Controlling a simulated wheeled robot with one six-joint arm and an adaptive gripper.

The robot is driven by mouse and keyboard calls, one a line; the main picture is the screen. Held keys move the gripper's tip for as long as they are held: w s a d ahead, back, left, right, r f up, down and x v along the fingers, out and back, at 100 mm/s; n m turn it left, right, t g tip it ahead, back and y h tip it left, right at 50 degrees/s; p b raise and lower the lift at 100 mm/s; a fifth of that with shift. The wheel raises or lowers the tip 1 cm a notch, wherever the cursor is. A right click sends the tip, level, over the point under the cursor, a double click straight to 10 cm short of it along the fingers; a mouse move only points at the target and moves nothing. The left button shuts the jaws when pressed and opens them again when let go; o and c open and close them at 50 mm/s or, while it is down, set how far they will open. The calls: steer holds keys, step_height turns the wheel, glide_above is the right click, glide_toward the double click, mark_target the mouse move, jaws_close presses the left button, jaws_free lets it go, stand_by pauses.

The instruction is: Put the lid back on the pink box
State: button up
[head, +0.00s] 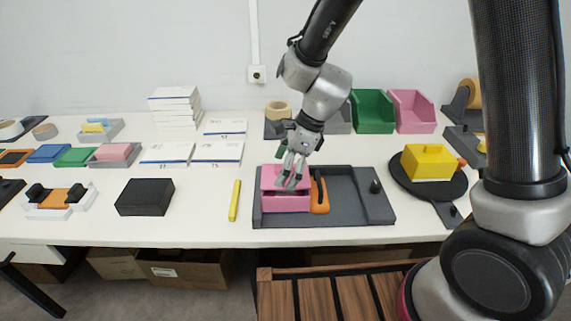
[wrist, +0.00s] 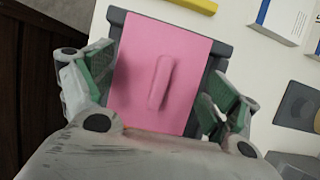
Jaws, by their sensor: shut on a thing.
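The pink box (head: 286,205) stands at the left end of a dark grey tray (head: 345,217). Its pink lid (head: 269,180) is over it, with a dark gap showing between lid and box. In the wrist view the lid (wrist: 138,60) is a flat pink plate with a raised bar handle (wrist: 160,83) in its middle. My gripper (head: 291,182) comes down from above onto the lid. The box itself is hidden under the lid there.
An orange-handled tool (head: 319,195) lies in the tray close to the box's right side. A black knob (head: 375,187) stands in the tray's right part. A yellow bar (head: 235,201) and a black box (head: 145,197) lie to the left.

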steer(key=shift+f, duration=0.15)
steer(key=shift+f, duration=1)
steer(key=o, duration=0.8)
steer(key=v, duration=1.2)
